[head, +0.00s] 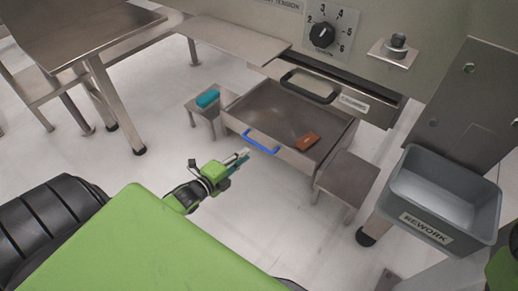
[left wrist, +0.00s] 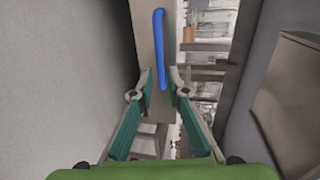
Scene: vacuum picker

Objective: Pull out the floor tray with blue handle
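The floor tray (head: 232,112) is a low, open metal tray under the machine, with a blue bar handle (head: 262,142) on its front wall. A brown block (head: 307,141) lies inside it. My left gripper (head: 243,157) is just in front of and slightly left of the handle, apart from it as far as I can tell. In the left wrist view the blue handle (left wrist: 159,40) stands lengthwise ahead. The two teal fingers of my left gripper (left wrist: 160,78) are spread open, with the handle's near end lined up between them. My right gripper is out of view.
A small metal stool with a teal object (head: 207,98) stands left of the tray, and another stool (head: 346,177) stands at its right. A grey REWORK bin (head: 440,190) is farther right. A black-handled drawer (head: 308,86) sits above the tray. The floor in front is clear.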

